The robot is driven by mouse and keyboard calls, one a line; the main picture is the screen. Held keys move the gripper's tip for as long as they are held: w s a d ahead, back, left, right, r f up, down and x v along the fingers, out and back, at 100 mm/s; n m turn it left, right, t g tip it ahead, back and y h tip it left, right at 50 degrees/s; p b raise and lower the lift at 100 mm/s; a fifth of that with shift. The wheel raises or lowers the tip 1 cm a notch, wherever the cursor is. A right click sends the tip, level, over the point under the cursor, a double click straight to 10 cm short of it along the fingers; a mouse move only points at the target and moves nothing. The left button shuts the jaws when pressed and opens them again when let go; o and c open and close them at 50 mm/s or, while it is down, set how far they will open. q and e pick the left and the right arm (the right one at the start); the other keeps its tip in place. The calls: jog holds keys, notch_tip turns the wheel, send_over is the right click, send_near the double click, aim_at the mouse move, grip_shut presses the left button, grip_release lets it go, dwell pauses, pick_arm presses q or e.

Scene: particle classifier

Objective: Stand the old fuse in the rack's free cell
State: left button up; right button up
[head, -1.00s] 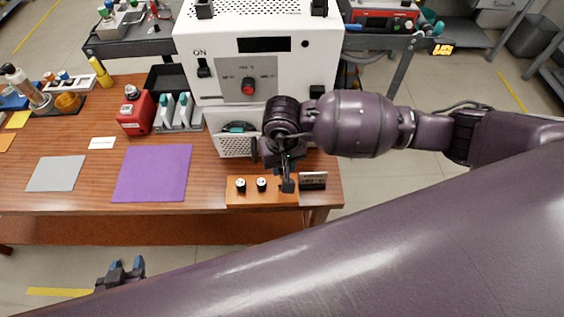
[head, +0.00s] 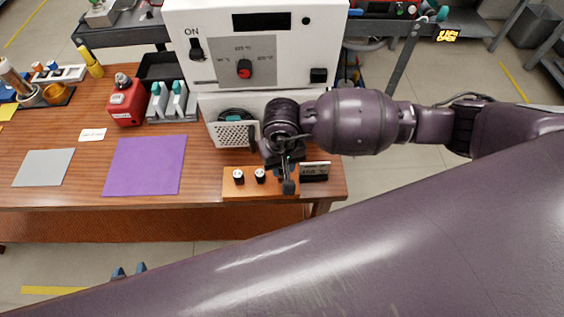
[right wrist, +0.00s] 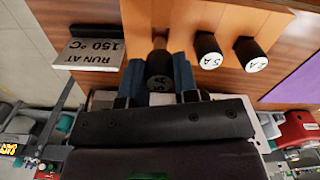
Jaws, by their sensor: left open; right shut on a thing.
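The rack (head: 207,191) is an orange-brown wooden block at the table's front right edge, also in the right wrist view (right wrist: 181,14). Two black fuses with white, marked ends stand in it (right wrist: 207,50) (right wrist: 250,54). My right gripper (right wrist: 159,78) is shut on a dark fuse (right wrist: 159,65) between its blue fingers, over the rack end near the sign. A small brownish spot shows just beyond the held fuse; I cannot tell whether the fuse touches the rack. In the head view my right gripper (head: 289,178) hides this fuse. My left gripper (head: 129,271) is open and empty, low in front of the table.
A "RUN AT 150 °C" sign (right wrist: 88,53) stands close beside the rack end. The white oven (head: 255,60) stands behind my right gripper.

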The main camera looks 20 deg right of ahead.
dwell(0.6)
dwell(0.4)
jog(key=shift+b, duration=0.3)
dwell(0.4)
dwell(0.5)
jog(key=shift+f, duration=0.15)
jog(key=shift+f+b, duration=0.1)
jog(key=shift+b, duration=0.2)
